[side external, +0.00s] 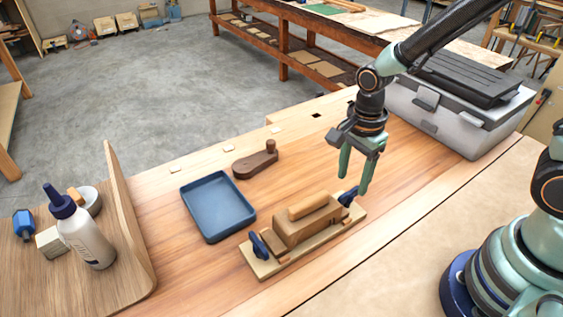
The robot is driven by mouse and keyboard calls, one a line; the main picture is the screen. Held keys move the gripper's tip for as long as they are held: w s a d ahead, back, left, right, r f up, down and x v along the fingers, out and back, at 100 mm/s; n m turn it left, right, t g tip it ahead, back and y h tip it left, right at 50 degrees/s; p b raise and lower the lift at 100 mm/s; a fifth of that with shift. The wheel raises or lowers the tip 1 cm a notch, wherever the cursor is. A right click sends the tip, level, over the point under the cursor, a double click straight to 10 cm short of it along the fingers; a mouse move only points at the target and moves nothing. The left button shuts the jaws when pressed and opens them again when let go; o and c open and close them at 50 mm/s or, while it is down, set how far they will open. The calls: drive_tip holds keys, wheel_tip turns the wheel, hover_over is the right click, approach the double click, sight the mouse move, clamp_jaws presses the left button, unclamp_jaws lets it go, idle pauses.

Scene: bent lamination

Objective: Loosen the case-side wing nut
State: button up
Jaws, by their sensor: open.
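A wooden bending form (305,226) with a rounded block on top sits on a pale base board (325,240) on the bench. A dark blue wing nut (348,196) stands at its right end, on the side of the grey case (440,115). A second dark blue wing nut (258,245) stands at the left end. My gripper (354,184) points down with its green fingers apart and empty. Its fingertips are close to the right wing nut and appear just above it. Whether they touch it cannot be told from this view.
A blue tray (217,206) and a dark wooden crank-shaped piece (255,160) lie left of the form. The bench in front of the case is clear.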

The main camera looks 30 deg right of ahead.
sight(350, 191)
drive_tip(key=shift+f, duration=1.75)
clamp_jaws()
